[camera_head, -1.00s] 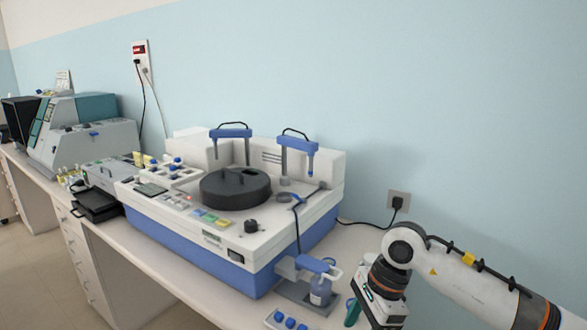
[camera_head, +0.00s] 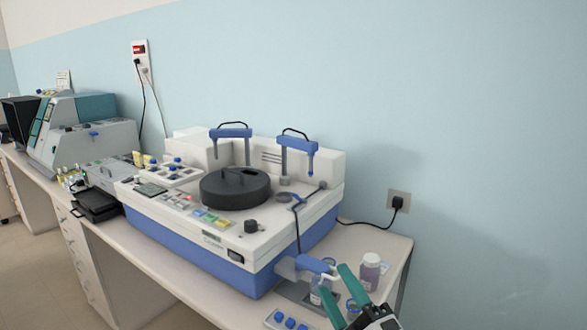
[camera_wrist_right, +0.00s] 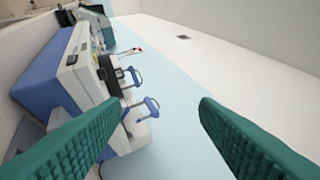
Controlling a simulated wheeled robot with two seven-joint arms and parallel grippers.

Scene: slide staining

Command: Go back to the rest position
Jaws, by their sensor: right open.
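My right gripper (camera_head: 340,298) is at the bottom of the head view, right of centre, with its green fingers apart and empty. Its fingers overlap the view of the small bottle area at the bench's front right corner. In the right wrist view both green ridged fingers (camera_wrist_right: 150,125) are spread wide with nothing between them. The white and blue staining machine (camera_head: 190,240) with its black round lid (camera_head: 235,188) stands on the bench. It shows sideways in the right wrist view (camera_wrist_right: 60,80). My left gripper is not in view.
A purple-labelled jar (camera_head: 370,272) stands near the bench's right end, close behind the gripper. A blue-topped dispenser (camera_head: 314,264) stands beside the machine. A tray with blue knobs (camera_head: 286,321) lies at the front. The space right of the bench (camera_head: 500,250) is free before the wall.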

